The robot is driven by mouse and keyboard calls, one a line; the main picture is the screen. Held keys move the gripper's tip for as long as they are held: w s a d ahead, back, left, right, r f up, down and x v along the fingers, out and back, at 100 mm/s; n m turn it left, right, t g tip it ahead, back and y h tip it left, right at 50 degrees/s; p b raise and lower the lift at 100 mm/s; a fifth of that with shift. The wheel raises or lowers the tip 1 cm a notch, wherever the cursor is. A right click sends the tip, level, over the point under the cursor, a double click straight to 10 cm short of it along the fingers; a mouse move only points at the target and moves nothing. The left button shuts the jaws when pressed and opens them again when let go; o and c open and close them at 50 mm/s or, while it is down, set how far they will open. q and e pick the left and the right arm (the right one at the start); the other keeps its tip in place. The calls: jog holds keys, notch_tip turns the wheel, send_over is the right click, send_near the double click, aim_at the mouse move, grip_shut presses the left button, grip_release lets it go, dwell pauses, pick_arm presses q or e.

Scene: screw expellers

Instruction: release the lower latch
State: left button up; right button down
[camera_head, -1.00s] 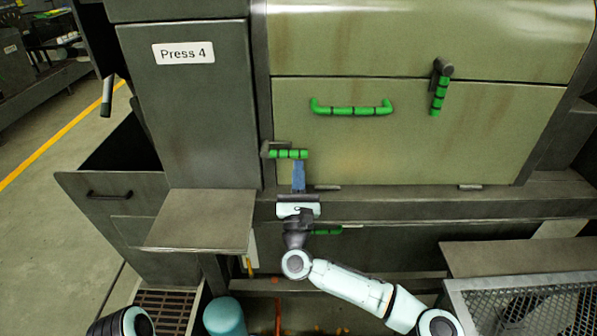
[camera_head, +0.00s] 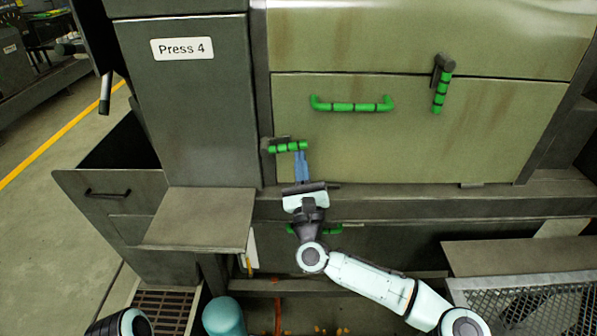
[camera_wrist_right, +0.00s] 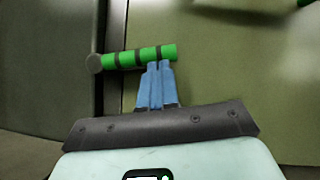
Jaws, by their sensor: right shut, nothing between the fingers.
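The lower latch (camera_head: 287,147) is a green, dark-banded handle on a dark pivot at the lower left corner of the olive door panel (camera_head: 400,145). It lies nearly level, with its free right end tilted slightly up. In the right wrist view the latch (camera_wrist_right: 140,56) runs across above the fingers. My right gripper (camera_head: 303,154) is shut, its blue fingers together and empty. Its fingertips (camera_wrist_right: 160,64) are just under the free end of the latch and appear to touch it. My left gripper is out of view.
A second green latch (camera_head: 441,90) hangs upright at the panel's upper right. A green bar handle (camera_head: 351,106) sits at the panel's upper middle. A ledge (camera_head: 420,207) runs below the panel. A metal shelf (camera_head: 198,219) juts out at left, and a mesh-topped box (camera_head: 535,303) stands at lower right.

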aim_at(298, 142)
jog(key=r+n+g+y, duration=0.1)
jog(key=r+n+y, duration=0.1)
jog(key=n, duration=0.2)
jog(key=r+n+g+y, duration=0.2)
jog(key=n, duration=0.1)
jog(key=r+n+g+y+p, duration=0.1)
jog(key=r+n+y, duration=0.1)
jog(key=n, duration=0.2)
jog(key=shift+a+n, duration=0.3)
jog(key=shift+a+r+n+g+p, duration=0.7)
jog(key=shift+n+g+p, duration=0.25)
jog(key=shift+n+p, duration=0.55)
jog(key=shift+a+r+n+g+p, duration=0.5)
jog(key=shift+a+n+g+p, duration=0.4)
jog(key=shift+n+p, duration=0.55)
jog(key=shift+a+r+n+g+p, duration=0.65)
jog(key=shift+n+g+p, duration=0.3)
jog(key=shift+n+p, duration=0.55)
jog(key=shift+f, duration=0.1)
